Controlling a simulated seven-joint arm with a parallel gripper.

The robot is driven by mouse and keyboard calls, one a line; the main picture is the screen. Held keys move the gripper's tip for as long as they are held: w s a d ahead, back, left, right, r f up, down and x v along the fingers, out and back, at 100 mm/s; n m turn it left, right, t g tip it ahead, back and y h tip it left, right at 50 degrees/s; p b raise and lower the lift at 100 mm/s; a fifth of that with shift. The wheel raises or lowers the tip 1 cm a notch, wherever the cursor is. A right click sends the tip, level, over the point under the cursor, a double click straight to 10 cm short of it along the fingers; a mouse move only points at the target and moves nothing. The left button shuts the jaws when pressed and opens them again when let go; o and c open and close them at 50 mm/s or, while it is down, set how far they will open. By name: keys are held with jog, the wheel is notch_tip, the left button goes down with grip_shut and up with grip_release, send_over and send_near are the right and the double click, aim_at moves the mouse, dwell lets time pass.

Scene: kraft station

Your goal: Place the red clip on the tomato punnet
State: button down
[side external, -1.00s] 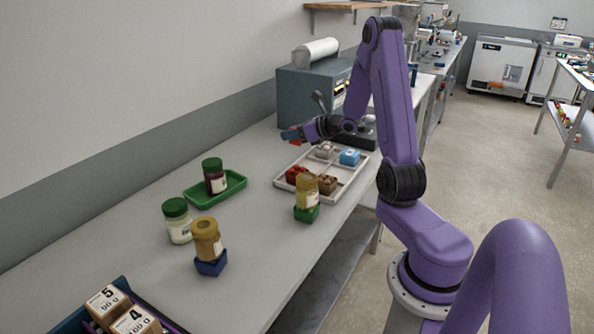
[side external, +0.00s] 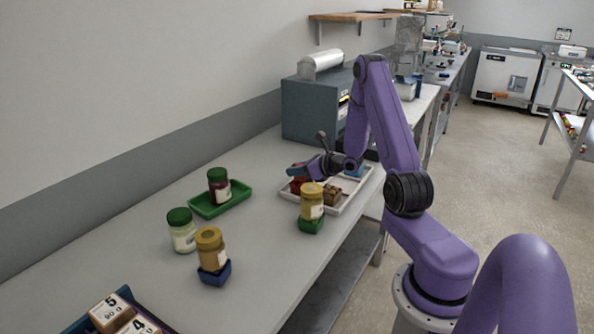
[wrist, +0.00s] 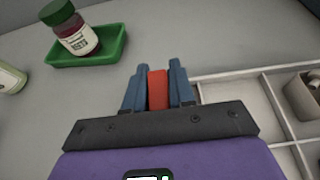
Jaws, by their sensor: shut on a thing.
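The red clip (wrist: 157,90) is held between the two blue fingers of my gripper (wrist: 157,85) in the wrist view. In the side view my gripper (side external: 299,170) is low over the left part of the white divided tray (side external: 347,207). A red item (side external: 297,187), possibly the tomato punnet, sits in the tray just below the gripper and is partly hidden by it. I cannot tell whether the clip touches it. In the wrist view the punnet cannot be made out, and the gripper body covers part of the tray (wrist: 228,91).
Brown pieces (side external: 331,195) and a blue item (side external: 354,171) are also in the tray. A yellow-lidded jar (side external: 312,202) on a green block stands at its near edge. A green tray (side external: 205,209) holds a dark red jar (side external: 218,186). A grey machine (side external: 310,112) stands behind.

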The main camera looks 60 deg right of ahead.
jog(key=shift+f, duration=0.1)
jog(key=c, duration=0.9)
grip_release()
jog(key=shift+c, duration=0.2)
jog(key=v, duration=1.2)
jog(key=shift+w+a, duration=0.1)
